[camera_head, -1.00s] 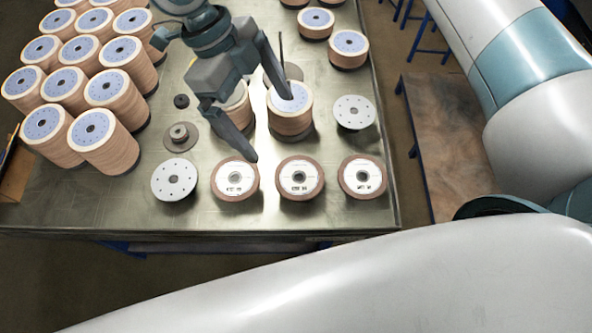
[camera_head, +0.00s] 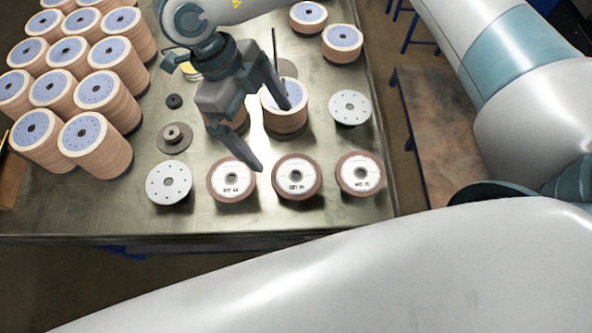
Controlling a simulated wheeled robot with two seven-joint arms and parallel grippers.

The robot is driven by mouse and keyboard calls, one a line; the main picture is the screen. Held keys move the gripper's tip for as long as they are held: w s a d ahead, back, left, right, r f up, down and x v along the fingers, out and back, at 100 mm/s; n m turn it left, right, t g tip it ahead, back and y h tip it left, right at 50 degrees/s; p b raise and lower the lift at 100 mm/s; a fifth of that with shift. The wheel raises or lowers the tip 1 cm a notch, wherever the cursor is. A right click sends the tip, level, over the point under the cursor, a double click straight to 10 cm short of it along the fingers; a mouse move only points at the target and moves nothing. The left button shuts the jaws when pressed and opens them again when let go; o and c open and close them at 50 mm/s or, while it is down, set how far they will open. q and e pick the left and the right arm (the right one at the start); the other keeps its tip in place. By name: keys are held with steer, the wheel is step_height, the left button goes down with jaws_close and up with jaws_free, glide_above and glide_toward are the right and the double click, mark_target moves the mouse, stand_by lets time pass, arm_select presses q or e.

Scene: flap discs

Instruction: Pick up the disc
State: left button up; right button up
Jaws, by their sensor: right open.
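Three flap discs with brown rims and white labels lie in a front row on the metal table: a left disc (camera_head: 231,185), a middle disc (camera_head: 297,187) and a right disc (camera_head: 360,184). My right gripper (camera_head: 273,137) is open and empty, fingers apart. Its nearer fingertip is over the gap between the left and middle discs and covers a little of the left disc's upper edge. Its other finger is in front of a disc stack (camera_head: 287,121), hiding part of its top. I cannot tell its exact height. My left gripper is not in view.
Several tall disc stacks (camera_head: 95,145) fill the table's left side. Two pale perforated plates stand at the front left (camera_head: 160,190) and right (camera_head: 350,99). The table's front edge (camera_head: 200,238) is close to the discs.

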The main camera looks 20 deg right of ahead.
steer(key=p, duration=0.4)
glide_toward(297, 177)
steer(key=shift+s+d+r, duration=0.1)
steer(key=shift+s+d, duration=0.1)
steer(key=shift+d, duration=0.35)
steer(key=shift+f, duration=0.35)
steer(key=shift+s+f+p, duration=0.15)
steer(key=shift+f+p, duration=0.15)
steer(key=shift+p, duration=0.1)
steer(key=shift+s+d+f+p, duration=0.1)
steer(key=shift+s+f+p, duration=0.05)
steer(key=shift+f+p, duration=0.6)
steer(key=shift+p+x, duration=0.65)
steer(key=shift+x, duration=0.3)
steer(key=shift+f, duration=0.65)
